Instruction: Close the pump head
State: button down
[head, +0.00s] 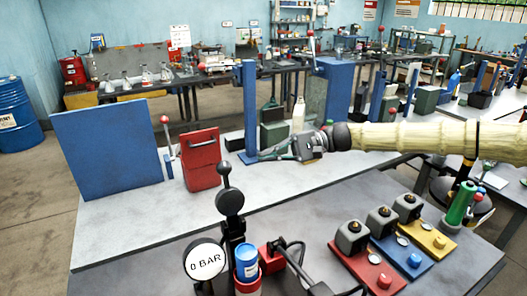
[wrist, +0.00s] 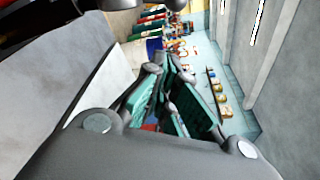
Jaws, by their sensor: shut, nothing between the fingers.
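My gripper (head: 268,154) is shut and empty, above the light grey bench top and just right of a red jerrycan (head: 201,162). In the wrist view its fingertips (wrist: 160,70) come together with nothing between them. A slim lever with a red ball (head: 165,120) stands by the can's left side. A blue post (head: 247,110) rises behind my gripper. In the foreground a black upright device with a ball-topped handle (head: 226,178) stands beside a round gauge reading 0 BAR (head: 206,261). I cannot tell which part is the pump head.
A blue panel (head: 108,148) stands at the left of the bench. A blue can in a red holder (head: 246,262) is by the gauge. Red, blue and yellow plates (head: 440,240) with black blocks lie at right. A pale bottle (head: 298,115) stands behind my gripper.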

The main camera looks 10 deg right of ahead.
aim_at(227, 188)
jog(key=s+a+p, duration=0.4)
jog(key=a+p, duration=0.1)
jog(key=a, duration=0.3)
jog(key=shift+a+r, duration=0.25)
jog(key=shift+r, duration=0.05)
jog(key=shift+w, duration=0.15)
jog(key=shift+d+f, duration=0.1)
